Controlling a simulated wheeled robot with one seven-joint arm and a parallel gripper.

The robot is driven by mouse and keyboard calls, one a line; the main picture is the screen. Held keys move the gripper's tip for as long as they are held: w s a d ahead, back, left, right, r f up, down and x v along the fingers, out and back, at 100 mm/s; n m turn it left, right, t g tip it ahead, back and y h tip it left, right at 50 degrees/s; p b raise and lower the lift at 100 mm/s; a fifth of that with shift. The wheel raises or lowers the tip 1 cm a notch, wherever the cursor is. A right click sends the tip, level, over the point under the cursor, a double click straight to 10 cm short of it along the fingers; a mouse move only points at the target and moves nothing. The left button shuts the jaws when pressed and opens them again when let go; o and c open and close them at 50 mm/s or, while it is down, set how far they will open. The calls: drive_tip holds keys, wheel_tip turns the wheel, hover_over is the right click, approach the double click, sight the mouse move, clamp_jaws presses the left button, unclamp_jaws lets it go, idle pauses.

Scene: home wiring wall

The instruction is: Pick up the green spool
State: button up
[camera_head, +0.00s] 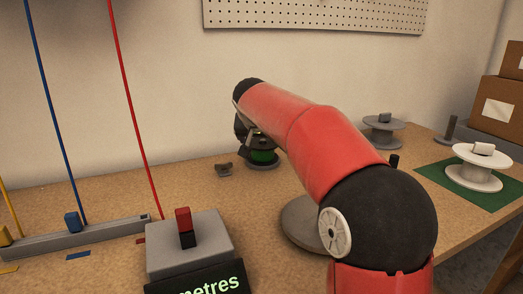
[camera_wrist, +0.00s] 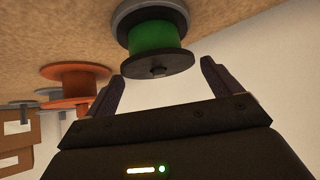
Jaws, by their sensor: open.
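The green spool (camera_wrist: 154,39) has a green drum between a dark flange and a grey base flange. In the wrist view it is at the top middle, ahead of and between the fingertips of my gripper (camera_wrist: 162,82). The fingers are spread apart, and I see no finger touching the spool. In the head view the green spool (camera_head: 263,156) stands on the wooden bench near the wall, partly hidden by my arm and gripper.
An orange spool (camera_wrist: 75,80) is beside the green one in the wrist view. A grey spool (camera_head: 383,131) and a white spool (camera_head: 478,172) on a green mat (camera_head: 441,170) stand at the right. A metre box (camera_head: 190,243) is at the front left.

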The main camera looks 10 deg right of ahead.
drive_tip(key=x, duration=0.5)
drive_tip(key=shift+s+f, duration=0.3)
drive_tip(key=shift+s, duration=0.1)
drive_tip(key=shift+a, duration=0.1)
drive_tip(key=c, duration=1.2)
